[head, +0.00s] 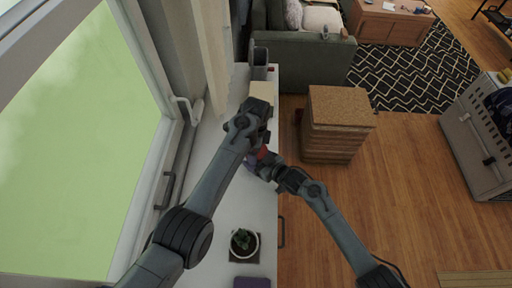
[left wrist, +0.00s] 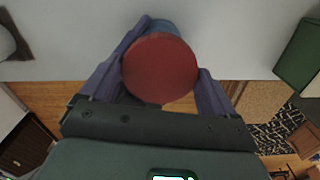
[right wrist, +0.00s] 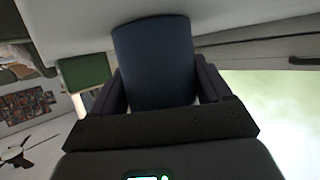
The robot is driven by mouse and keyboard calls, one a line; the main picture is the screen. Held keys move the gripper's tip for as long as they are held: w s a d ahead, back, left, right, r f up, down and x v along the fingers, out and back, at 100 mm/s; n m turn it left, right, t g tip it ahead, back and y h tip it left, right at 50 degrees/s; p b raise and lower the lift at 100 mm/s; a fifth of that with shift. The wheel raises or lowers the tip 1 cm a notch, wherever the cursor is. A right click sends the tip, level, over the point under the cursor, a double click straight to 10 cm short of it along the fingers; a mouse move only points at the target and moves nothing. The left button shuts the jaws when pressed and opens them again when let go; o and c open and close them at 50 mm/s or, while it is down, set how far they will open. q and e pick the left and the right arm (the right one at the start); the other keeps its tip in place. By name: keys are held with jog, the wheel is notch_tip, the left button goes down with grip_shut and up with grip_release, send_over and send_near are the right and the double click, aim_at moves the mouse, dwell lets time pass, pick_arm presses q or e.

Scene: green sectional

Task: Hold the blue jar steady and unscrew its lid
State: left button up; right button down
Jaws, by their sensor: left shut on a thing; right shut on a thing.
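The blue jar (right wrist: 155,62) stands upright on the white counter (head: 217,205), filling the middle of the right wrist view. Its red lid (left wrist: 160,68) is seen from above in the left wrist view, with a sliver of the blue jar (left wrist: 172,27) behind it. In the head view the lid is a small red patch (head: 262,153), mostly covered by my arms. My left gripper (left wrist: 168,62) is shut on the lid from above. My right gripper (right wrist: 160,85) is shut on the jar's body from the side. Whether the lid is loose cannot be told.
A potted plant (head: 243,243) sits on the near counter, with a dark purple item (head: 250,283) at the bottom edge. A pale block (head: 262,89) lies farther along the counter. A window with a handle (head: 186,108) borders the left; a cork-topped cabinet (head: 340,107) stands right.

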pick_arm(q)
jog(key=o, duration=0.9)
jog(key=shift+r, duration=2.15)
notch_tip(320, 180, up, 2)
jog(key=m, duration=0.4)
jog(key=shift+r, duration=0.2)
jog(key=shift+r+m, duration=0.45)
jog(key=shift+m, duration=0.75)
jog(key=shift+f+m, duration=0.3)
jog(key=shift+f, duration=3.5)
